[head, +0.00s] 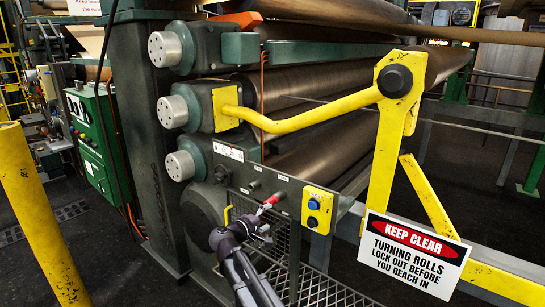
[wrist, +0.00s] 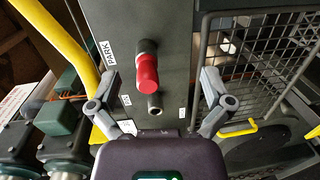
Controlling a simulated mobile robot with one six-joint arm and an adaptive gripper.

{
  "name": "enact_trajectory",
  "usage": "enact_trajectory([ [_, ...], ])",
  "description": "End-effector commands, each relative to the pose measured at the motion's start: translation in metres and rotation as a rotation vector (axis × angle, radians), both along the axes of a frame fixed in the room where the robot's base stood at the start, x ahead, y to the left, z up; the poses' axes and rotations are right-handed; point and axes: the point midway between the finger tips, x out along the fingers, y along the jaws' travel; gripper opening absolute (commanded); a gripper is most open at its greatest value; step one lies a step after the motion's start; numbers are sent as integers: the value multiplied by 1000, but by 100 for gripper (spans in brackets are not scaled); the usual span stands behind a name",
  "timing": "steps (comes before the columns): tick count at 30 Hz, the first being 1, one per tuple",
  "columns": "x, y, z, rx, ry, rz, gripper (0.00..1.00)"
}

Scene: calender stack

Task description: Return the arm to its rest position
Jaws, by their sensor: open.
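My gripper (head: 262,229) is in front of the machine's lower side panel, with my dark arm reaching up to it from the bottom of the head view. In the wrist view my gripper (wrist: 162,78) has its two grey fingers spread wide, with nothing held between them. A red-capped handle (wrist: 147,75) on the panel shows between the fingers in that picture, clear of both. It also shows in the head view (head: 270,202), just above the gripper. A dark round socket or stub (wrist: 154,103) is beside it. A "PARK" label (wrist: 107,53) is near the handle.
A wire mesh guard (wrist: 265,55) is close to one finger. A yellow box with a blue button (head: 318,209) is right of the gripper. A yellow lever (head: 300,122) and rolls are above. A "KEEP CLEAR" sign (head: 413,254) and yellow post (head: 42,215) stand nearer.

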Motion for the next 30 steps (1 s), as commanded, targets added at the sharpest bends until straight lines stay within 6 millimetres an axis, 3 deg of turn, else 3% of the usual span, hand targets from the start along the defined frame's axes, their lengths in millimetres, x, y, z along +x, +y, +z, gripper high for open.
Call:
enact_trajectory([
  [9,-43,-102,-41,301,167,-199,100],
  [15,-81,-150,-68,516,277,-327,100],
  [22,-133,-187,-91,778,402,-463,100],
  [30,-194,-205,-104,1095,537,-591,100],
])
